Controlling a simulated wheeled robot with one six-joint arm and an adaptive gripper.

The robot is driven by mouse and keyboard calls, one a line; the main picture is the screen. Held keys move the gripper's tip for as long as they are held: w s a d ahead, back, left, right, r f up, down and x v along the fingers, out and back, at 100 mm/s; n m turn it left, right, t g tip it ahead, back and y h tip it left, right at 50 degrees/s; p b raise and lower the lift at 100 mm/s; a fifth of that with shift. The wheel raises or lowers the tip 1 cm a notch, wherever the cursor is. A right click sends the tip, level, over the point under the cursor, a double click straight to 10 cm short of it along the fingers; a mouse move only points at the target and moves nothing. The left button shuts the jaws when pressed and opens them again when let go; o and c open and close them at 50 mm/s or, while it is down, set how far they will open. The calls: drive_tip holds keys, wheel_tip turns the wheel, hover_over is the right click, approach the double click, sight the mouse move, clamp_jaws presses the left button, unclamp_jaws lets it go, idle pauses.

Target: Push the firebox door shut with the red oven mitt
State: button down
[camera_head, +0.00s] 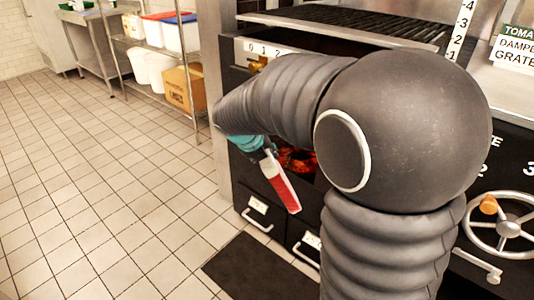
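My gripper (269,166) points down in front of the grill's black lower front, mostly hidden by my arm. A narrow red piece with a pale edge, which looks like the red oven mitt (284,190), extends down and right from its fingers. The gripper appears shut on it, though the fingertips are small here. Behind it, the firebox opening (299,160) shows glowing orange-red coals, so at least this part is uncovered. The firebox door cannot be made out; my arm covers much of the front. I cannot tell whether the mitt touches anything.
Two drawers with white labels and bar handles (257,222) sit below the firebox. A spoked handwheel (508,229) is at right. A dark mat (262,272) lies on the floor. A wire shelf with a cardboard box (184,88) stands at back left. The tiled floor at left is clear.

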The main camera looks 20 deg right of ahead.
drive_tip(key=shift+s+a, duration=0.45)
drive_tip(key=shift+a, duration=0.25)
drive_tip(key=shift+s+a, duration=0.45)
drive_tip(key=shift+a, duration=0.3)
drive_tip(key=shift+s+a, duration=0.45)
drive_tip(key=shift+a, duration=0.25)
